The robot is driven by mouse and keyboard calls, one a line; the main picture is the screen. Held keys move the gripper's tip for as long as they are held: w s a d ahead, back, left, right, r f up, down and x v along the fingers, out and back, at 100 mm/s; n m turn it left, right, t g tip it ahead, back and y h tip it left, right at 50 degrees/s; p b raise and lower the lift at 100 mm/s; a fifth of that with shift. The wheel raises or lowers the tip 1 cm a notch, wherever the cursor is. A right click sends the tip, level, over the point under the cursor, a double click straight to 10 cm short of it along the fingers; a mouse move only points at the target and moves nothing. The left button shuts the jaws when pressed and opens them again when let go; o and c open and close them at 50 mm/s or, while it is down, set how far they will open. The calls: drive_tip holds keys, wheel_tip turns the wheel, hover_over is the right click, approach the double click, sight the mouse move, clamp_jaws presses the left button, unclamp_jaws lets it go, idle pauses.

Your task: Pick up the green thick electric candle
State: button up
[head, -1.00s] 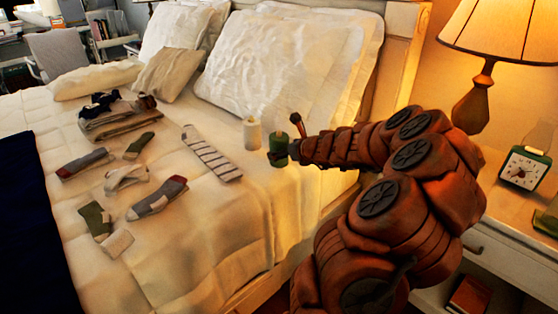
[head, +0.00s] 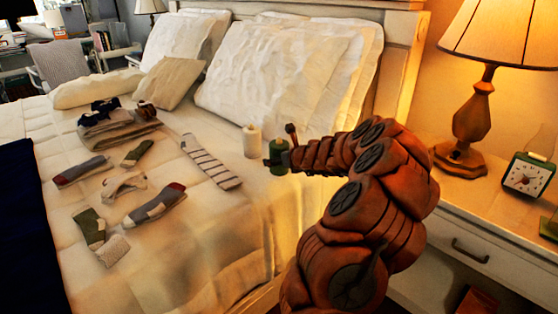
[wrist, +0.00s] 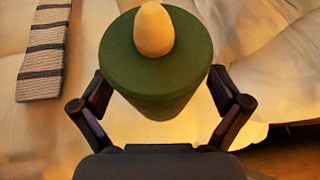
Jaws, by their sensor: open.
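The green thick electric candle (head: 279,157) stands upright on the bed near its right edge. In the wrist view the candle (wrist: 157,65) fills the upper middle, with its pale flame tip toward the camera. My gripper (wrist: 160,100) is open, with one finger on each side of the candle's body. I cannot tell whether the fingers touch it. In the head view my gripper (head: 276,163) is at the candle, and its tip is partly hidden by the candle.
A white candle (head: 252,141) stands just left of the green one. A striped sock (head: 211,161) lies further left, with several other socks beyond. Pillows (head: 275,75) are behind. A nightstand (head: 480,225) with a lamp (head: 475,110) and clock (head: 527,177) is at the right.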

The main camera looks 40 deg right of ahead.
sight(281, 150)
drive_tip(key=shift+w, duration=0.2)
drive_tip(key=c, duration=1.4)
drive_tip(key=shift+o, duration=0.2)
drive_tip(key=shift+r, duration=0.1)
drive_tip(key=shift+s+r+p, duration=0.1)
drive_tip(key=shift+r+p, duration=0.9)
drive_tip(key=shift+r, duration=0.75)
drive_tip(key=shift+s+a+f, duration=0.1)
drive_tip(key=shift+s+a, duration=0.05)
drive_tip(key=shift+s, duration=0.25)
drive_tip(key=s+a, duration=0.3)
drive_tip(key=s, duration=0.3)
drive_tip(key=s+a+r, duration=0.1)
drive_tip(key=s+a, duration=0.2)
drive_tip(key=s, duration=0.4)
drive_tip(key=shift+s+a+r, duration=0.2)
drive_tip(key=shift+s+a, duration=0.05)
drive_tip(key=shift+a, duration=0.1)
